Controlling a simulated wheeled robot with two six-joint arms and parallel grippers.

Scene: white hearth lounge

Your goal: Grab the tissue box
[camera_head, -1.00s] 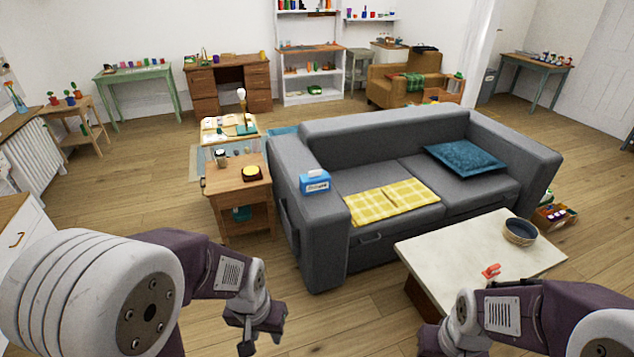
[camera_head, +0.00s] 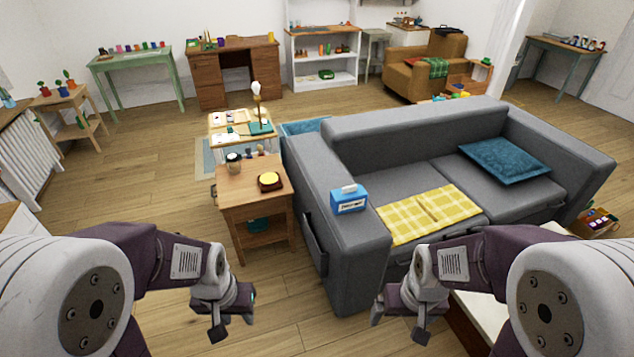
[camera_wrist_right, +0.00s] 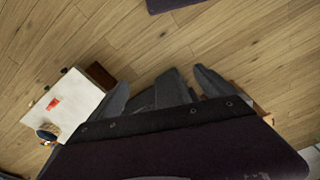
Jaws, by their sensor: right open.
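The blue tissue box (camera_head: 348,200) with a white tissue on top sits on the left armrest of the grey sofa (camera_head: 345,265). My left gripper (camera_head: 230,318) hangs above the floor, left of the sofa and well short of the box; its jaw gap is not clear. My right gripper (camera_head: 398,322) is open and empty, in front of the sofa's near side, lower in the picture than the box. The right wrist view shows the right gripper's fingers (camera_wrist_right: 172,90) over bare floor, and the box does not show there.
A wooden side table (camera_head: 262,205) with a cup and a yellow-topped item stands left of the sofa. A yellow checked blanket (camera_head: 428,213) and blue cushion (camera_head: 505,160) lie on the seat. A white-topped coffee table (camera_wrist_right: 68,105) is at the right.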

